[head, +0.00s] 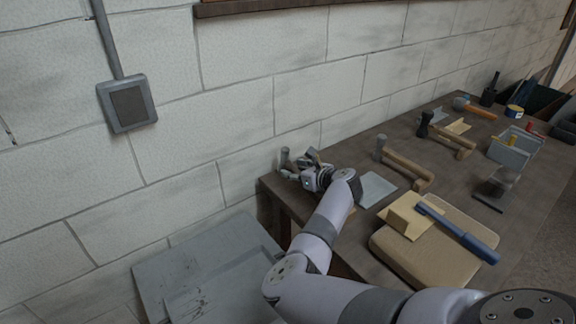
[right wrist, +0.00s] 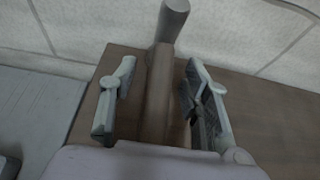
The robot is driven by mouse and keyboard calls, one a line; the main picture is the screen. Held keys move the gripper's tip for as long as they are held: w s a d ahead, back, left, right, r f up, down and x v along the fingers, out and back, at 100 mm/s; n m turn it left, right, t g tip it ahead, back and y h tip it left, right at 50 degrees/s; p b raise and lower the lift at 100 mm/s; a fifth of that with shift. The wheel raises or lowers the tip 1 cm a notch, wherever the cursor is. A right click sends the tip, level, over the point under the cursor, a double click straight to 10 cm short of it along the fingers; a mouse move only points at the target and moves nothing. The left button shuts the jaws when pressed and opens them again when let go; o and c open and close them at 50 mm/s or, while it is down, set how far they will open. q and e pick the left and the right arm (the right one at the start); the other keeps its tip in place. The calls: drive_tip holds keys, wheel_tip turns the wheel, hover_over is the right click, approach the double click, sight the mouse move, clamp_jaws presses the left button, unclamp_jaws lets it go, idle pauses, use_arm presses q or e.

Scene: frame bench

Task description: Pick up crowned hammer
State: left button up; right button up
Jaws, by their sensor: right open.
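A hammer with a grey cylindrical head (head: 286,157) is at the near left corner of the bench, by the wall. In the right wrist view its head (right wrist: 172,20) is at the top, and its brown wooden handle (right wrist: 157,95) runs down between my fingers. My right gripper (head: 299,164) is open, with one finger on each side of the handle. A gap shows on both sides in the right wrist view (right wrist: 160,64). The lower end of the handle is hidden. I cannot tell from the frames whether this is the crowned hammer. My left gripper is out of view.
On the dark bench (head: 330,228) lie another wooden-handled hammer (head: 408,168), a black-headed one (head: 424,124) and an orange-handled one (head: 480,111). A blue-handled tool (head: 460,236) rests on a tan pad (head: 400,256). A grey bin (head: 508,150) stands farther right. The wall is close behind.

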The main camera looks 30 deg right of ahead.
drive_tip(key=shift+w+f, duration=0.15)
drive_tip(key=shift+w, duration=0.15)
drive_tip(key=shift+c, duration=0.5)
clamp_jaws()
